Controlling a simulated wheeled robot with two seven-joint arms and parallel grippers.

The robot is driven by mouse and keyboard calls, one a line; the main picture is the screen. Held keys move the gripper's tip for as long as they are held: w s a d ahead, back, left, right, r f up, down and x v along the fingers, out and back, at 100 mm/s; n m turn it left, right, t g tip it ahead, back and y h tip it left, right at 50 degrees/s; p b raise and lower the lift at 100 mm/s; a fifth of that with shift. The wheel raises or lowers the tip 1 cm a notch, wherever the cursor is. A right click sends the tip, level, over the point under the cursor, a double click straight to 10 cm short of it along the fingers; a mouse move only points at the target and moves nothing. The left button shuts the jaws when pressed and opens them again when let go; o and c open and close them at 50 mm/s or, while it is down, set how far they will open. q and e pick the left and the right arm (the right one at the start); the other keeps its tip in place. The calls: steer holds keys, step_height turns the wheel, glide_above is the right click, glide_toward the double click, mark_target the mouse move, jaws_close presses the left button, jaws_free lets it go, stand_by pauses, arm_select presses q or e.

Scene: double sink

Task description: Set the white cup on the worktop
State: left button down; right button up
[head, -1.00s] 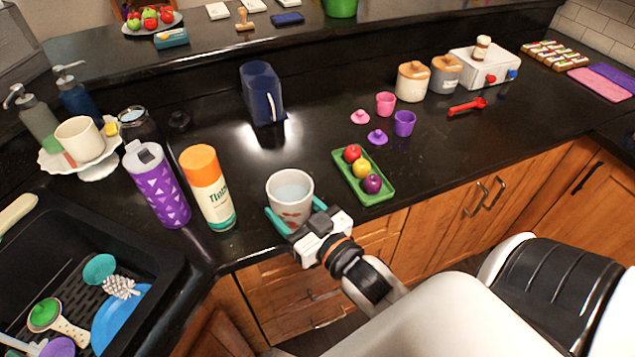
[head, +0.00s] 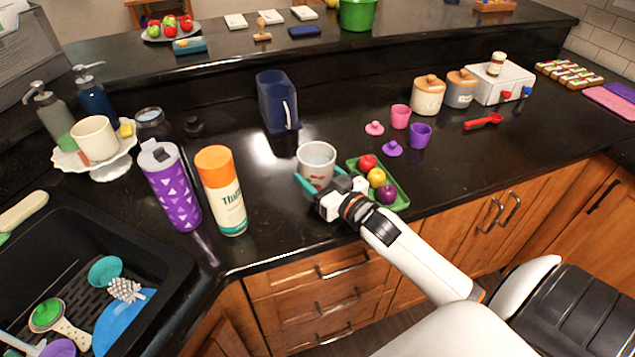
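A white cup with red marks (head: 316,158) is at the middle of the worktop (head: 290,235), upright, with pale contents showing inside. My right gripper (head: 320,181) has its teal fingers around the lower part of this cup, one on each side, and appears shut on it. The gripper hides part of the cup's base, so I cannot tell whether the cup touches the worktop. Another plain white cup (head: 93,139) stands on a white scalloped stand (head: 108,169) at the left. My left gripper is not in view.
A green tray of fruit (head: 399,201) lies close to the right of the gripper. An orange-capped bottle (head: 222,190) and a purple bottle (head: 172,188) stand left. A blue pitcher (head: 275,101) is behind. The sink (head: 150,245) is front left.

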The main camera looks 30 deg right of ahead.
step_height(320, 180, down, 2)
steer(key=shift+f, duration=0.1)
steer(key=shift+f, duration=0.1)
steer(key=shift+f, duration=0.15)
steer(key=o, duration=1.2)
steer(key=shift+s+a, duration=0.1)
steer(key=s, duration=0.3)
steer(key=s+b, duration=0.1)
steer(key=s, duration=0.3)
steer(key=s+d, duration=0.1)
steer(key=s, duration=0.2)
steer(key=shift+s+b, duration=0.3)
steer(key=shift+s, duration=0.65)
